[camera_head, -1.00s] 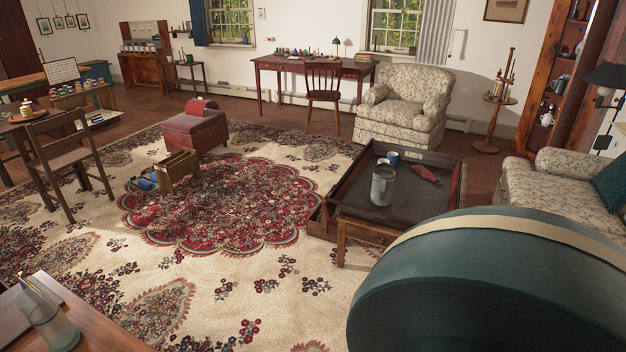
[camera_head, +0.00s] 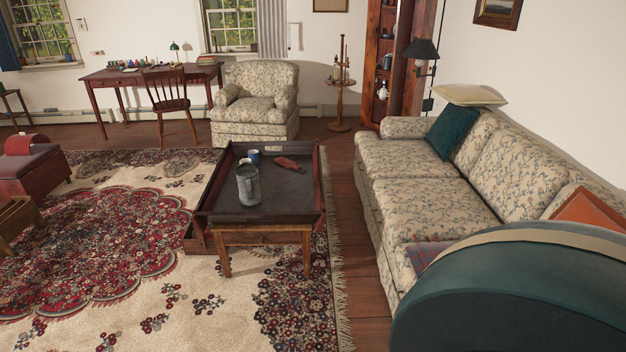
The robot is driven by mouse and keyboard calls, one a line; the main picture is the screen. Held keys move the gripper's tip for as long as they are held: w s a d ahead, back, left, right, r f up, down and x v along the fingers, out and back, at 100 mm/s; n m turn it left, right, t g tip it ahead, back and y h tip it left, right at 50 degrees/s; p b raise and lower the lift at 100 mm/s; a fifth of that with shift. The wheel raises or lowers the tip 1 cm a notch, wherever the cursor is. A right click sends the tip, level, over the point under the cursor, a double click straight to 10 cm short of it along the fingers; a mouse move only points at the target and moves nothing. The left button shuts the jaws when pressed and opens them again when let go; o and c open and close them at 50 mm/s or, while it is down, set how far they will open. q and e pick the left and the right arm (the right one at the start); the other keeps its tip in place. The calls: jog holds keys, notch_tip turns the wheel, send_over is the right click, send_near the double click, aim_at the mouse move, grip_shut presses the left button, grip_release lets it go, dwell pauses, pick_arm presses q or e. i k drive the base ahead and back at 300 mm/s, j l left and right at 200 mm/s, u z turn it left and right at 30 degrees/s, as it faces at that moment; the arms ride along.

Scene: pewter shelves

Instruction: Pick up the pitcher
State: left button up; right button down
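A grey metal vessel (camera_head: 247,185), which may be the pitcher, stands upright on the low tray-topped coffee table (camera_head: 262,218). It is near the table's left side; I cannot make out a handle or spout. A small blue and white cup (camera_head: 253,157) stands behind it, and a reddish-brown flat object (camera_head: 289,164) lies to its right. A small white vessel (camera_head: 383,91) also shows on the wooden shelves at the back. Neither of my grippers is in the head view.
A floral sofa (camera_head: 428,183) stands right of the coffee table, with a narrow wooden floor strip between. A floral armchair (camera_head: 256,104) stands behind the table. A large teal rounded form (camera_head: 510,305) blocks the lower right. Open rug (camera_head: 195,290) lies in front and left.

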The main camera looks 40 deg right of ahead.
aim_at(248, 174)
jog(key=z, duration=1.05)
jog(key=i+l+u, duration=0.15)
jog(key=i, duration=0.25)
jog(key=i+l+u, duration=0.15)
jog(key=i, duration=0.25)
jog(key=i+l+u, duration=0.1)
jog(key=i+l, duration=0.2)
jog(key=i, duration=0.1)
